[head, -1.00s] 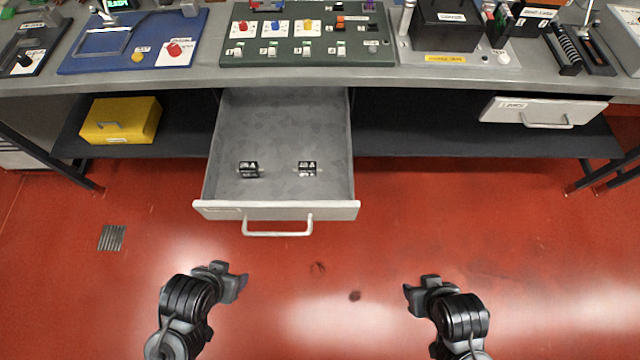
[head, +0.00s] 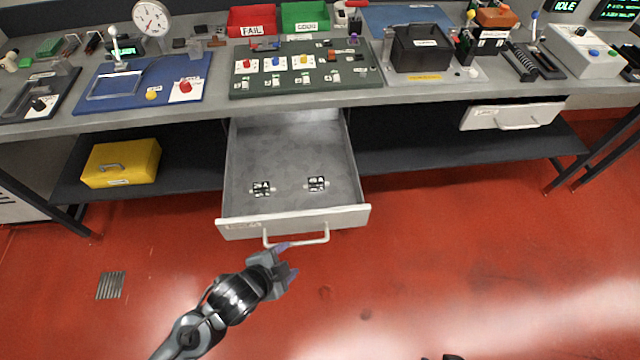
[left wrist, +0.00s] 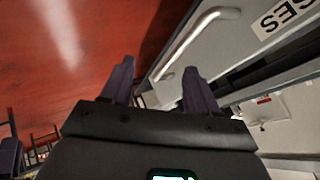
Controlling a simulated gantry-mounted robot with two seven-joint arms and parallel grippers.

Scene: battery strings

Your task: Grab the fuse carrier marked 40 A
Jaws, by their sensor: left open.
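Two small black fuse carriers with white lettering lie apart in the open drawer (head: 290,211), a left one (head: 262,188) and a right one (head: 316,183). Both labels end in A, but the figures are too small to read surely. My left gripper (head: 285,261) is open and empty, just in front of the drawer's handle (head: 318,239) in the picture. In the left wrist view its spread fingers (left wrist: 157,82) have nothing between them; the handle (left wrist: 195,42) and a label ending in SES show beyond. Only a dark sliver of my right arm shows at the head view's bottom edge.
The workbench (head: 210,110) above the drawer carries panels and devices. A yellow box (head: 122,164) stands on the shelf at left. Another drawer (head: 512,114), at right, looks slightly open.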

